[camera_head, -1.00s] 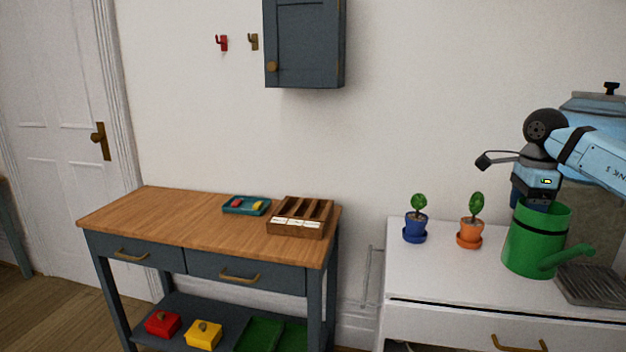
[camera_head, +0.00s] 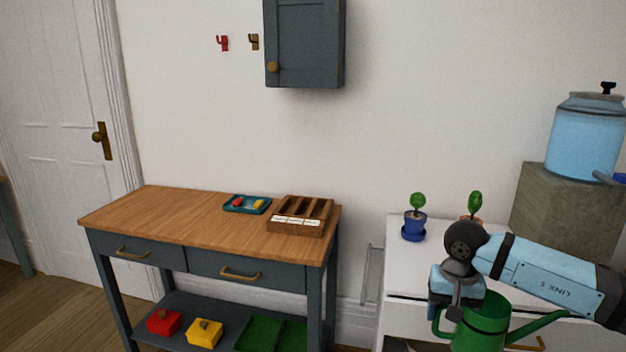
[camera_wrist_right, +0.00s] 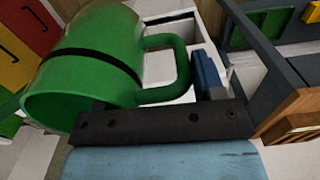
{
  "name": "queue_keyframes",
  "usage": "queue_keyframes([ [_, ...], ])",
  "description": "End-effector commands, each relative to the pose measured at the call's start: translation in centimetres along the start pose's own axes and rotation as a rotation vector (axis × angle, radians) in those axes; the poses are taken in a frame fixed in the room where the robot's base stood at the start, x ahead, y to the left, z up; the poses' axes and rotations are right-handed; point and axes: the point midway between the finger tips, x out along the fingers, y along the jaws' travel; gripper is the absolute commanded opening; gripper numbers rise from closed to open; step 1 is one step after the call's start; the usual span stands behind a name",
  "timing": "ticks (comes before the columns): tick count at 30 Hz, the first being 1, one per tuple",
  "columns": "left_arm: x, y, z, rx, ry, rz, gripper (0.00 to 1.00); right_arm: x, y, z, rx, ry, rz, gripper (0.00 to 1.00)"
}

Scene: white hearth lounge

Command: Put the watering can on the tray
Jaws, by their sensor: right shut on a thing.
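The green watering can (camera_head: 486,322) hangs in front of the white cabinet, its spout pointing right and its lower part cut off by the frame edge. My right gripper (camera_head: 456,312) is shut on its handle, at the can's left side. In the right wrist view the can (camera_wrist_right: 85,75) lies across the upper left, and its looped handle (camera_wrist_right: 182,65) is at my gripper (camera_wrist_right: 203,75). A green tray (camera_head: 260,334) lies on the lower shelf of the wooden-topped table, partly cut off at the bottom. My left gripper is not in view.
The wooden-topped table (camera_head: 170,215) holds a small teal tray (camera_head: 233,210) with small items and a wooden sorter (camera_head: 298,228). Red (camera_head: 163,323) and yellow (camera_head: 204,335) boxes sit on its shelf. A blue potted plant (camera_head: 414,227) stands on the white cabinet (camera_head: 396,272).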

Motion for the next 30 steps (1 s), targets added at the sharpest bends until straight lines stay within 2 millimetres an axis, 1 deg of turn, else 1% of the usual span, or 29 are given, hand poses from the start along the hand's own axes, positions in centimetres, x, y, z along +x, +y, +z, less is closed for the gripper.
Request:
queue_keyframes([
  [1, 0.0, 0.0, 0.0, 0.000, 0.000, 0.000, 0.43, 0.6, -0.5, 0.8, -0.060, -0.002, 0.000, 0.09],
  [6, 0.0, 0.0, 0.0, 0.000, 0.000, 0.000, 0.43, 2.4, -1.8, 2.9, -0.239, -0.001, 0.000, 0.09],
  [8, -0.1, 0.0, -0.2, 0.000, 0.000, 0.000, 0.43, 2.6, -2.1, 3.4, -0.290, 0.000, -0.001, 0.09],
  [9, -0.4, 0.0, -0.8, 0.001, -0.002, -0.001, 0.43, 1.4, -2.0, 3.2, -0.280, 0.003, -0.001, 0.09],
  [12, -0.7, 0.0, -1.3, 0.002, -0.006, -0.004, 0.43, 0.4, -1.9, 3.4, -0.277, 0.002, 0.000, 0.09],
  [16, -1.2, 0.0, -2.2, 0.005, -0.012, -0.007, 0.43, -1.4, -1.9, 3.6, -0.277, 0.002, 0.000, 0.09],
  [19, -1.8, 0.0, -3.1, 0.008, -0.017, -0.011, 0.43, -3.4, -1.8, 3.9, -0.276, 0.003, 0.000, 0.09],
  [23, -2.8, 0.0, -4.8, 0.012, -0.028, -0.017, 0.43, -6.7, -1.7, 4.3, -0.275, 0.004, 0.000, 0.09],
  [30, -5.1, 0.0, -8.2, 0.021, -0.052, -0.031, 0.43, -13.8, -1.4, 5.3, -0.275, 0.004, 0.000, 0.09],
])
